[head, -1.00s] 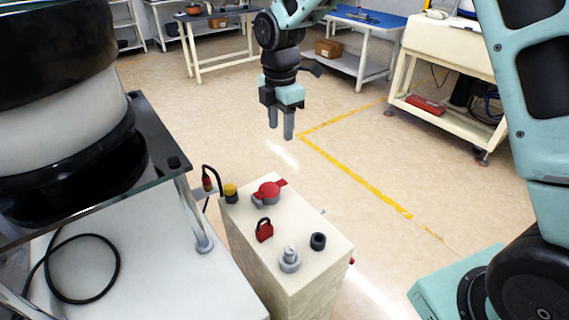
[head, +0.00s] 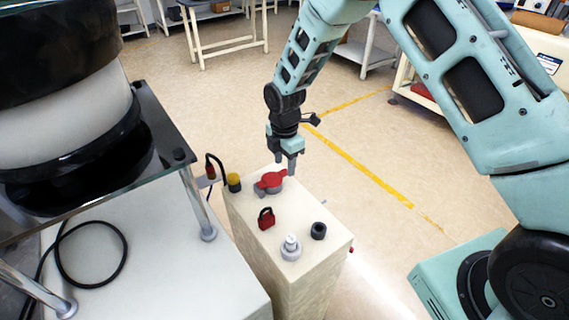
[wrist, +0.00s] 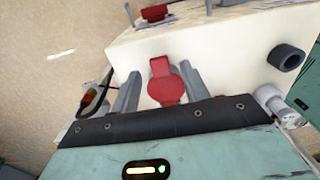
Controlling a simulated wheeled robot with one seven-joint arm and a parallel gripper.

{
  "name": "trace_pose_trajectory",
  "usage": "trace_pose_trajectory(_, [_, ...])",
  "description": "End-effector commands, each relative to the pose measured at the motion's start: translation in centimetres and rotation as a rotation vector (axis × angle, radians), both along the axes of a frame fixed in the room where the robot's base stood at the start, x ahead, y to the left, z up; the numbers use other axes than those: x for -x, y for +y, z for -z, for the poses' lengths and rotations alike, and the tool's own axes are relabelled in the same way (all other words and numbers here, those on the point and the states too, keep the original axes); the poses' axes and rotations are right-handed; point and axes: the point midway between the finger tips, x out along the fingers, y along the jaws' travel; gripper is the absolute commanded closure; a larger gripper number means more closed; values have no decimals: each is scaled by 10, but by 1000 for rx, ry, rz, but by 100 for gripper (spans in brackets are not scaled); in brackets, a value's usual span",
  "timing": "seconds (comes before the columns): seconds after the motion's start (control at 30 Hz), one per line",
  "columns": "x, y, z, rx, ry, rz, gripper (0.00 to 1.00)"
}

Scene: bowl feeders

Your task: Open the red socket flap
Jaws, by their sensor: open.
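The red socket flap (head: 270,180) lies over a grey round socket on top of the cream box (head: 243,207). In the wrist view the flap (wrist: 165,88) shows as a red disc with a tab, framed between my fingers. My gripper (head: 287,166) points down, open and empty, just above and behind the flap in the head view. In the wrist view its two fingers (wrist: 160,88) stand apart on either side of the flap. I cannot tell whether either finger touches it.
A machine with a glass-edged plate (head: 150,150) stands close on the left. Open floor lies behind the box.

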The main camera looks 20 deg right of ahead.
Motion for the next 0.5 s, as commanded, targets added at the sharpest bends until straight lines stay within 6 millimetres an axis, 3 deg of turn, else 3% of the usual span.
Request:
trace_pose_trajectory(0.2, [0,1,16,0,0,-1,55])
trace_pose_trajectory(0.5, [0,0,17,0,-1,-1,57])
